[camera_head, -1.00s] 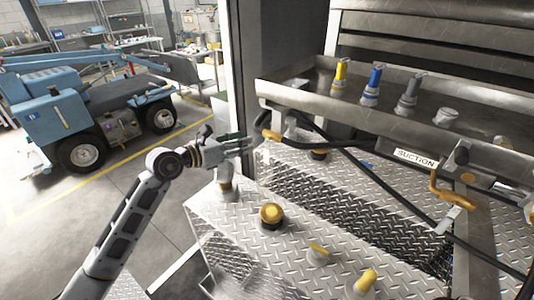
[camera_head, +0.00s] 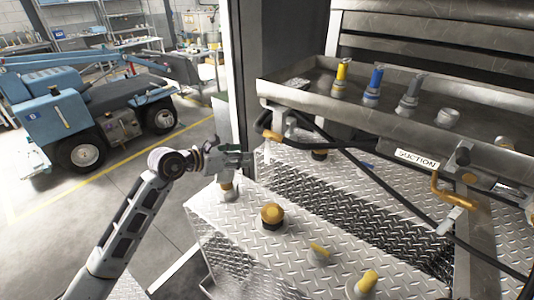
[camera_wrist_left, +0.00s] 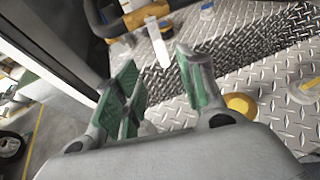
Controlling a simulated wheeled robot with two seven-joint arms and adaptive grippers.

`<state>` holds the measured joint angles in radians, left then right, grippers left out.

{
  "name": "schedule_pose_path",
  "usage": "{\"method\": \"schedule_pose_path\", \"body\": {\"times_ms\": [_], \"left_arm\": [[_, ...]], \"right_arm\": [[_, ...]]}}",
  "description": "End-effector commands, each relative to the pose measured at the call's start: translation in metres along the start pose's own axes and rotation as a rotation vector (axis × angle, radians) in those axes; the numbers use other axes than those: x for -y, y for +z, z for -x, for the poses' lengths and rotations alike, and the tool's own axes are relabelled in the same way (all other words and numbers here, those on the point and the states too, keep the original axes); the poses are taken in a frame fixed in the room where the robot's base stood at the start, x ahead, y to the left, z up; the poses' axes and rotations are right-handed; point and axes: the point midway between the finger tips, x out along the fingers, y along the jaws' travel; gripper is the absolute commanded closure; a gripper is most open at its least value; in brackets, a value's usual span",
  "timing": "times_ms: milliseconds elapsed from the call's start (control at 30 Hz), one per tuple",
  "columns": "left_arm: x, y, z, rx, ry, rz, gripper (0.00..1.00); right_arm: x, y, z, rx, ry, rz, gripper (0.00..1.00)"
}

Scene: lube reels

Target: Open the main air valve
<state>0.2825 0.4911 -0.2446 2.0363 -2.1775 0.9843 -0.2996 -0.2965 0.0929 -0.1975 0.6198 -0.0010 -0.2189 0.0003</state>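An orange-handled valve (camera_head: 272,135) sits under the left end of the steel tray, with a pale metal body and a hose beside it; which fitting is the main air valve I cannot tell for sure. My left gripper (camera_head: 240,160) is just below and left of that handle, apart from it. In the left wrist view my left gripper (camera_wrist_left: 162,70) is open, its green-padded fingers spread and nothing held between them. A pale cylinder (camera_wrist_left: 158,42) and an orange part (camera_wrist_left: 152,20) show beyond the fingertips. My right gripper is not in view.
A round yellow knob (camera_head: 272,213) and smaller yellow handles (camera_head: 318,250) stand on the diamond-plate deck (camera_head: 240,225) below. The steel tray (camera_head: 300,97) holds coloured nozzles. An orange lever (camera_head: 447,190) is near the SUCTION label (camera_head: 416,159). A dark post stands behind my gripper.

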Motion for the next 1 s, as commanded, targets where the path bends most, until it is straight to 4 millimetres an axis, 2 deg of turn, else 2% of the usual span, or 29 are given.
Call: {"method": "schedule_pose_path", "body": {"times_ms": [467, 1000], "left_arm": [[0.000, 0.000, -0.043, 0.001, -0.001, 0.001, 0.60], [0.000, -0.001, -0.098, 0.001, -0.001, 0.001, 0.60]], "right_arm": [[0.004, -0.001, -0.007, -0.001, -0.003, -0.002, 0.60], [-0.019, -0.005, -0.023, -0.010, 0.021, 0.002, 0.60]]}}
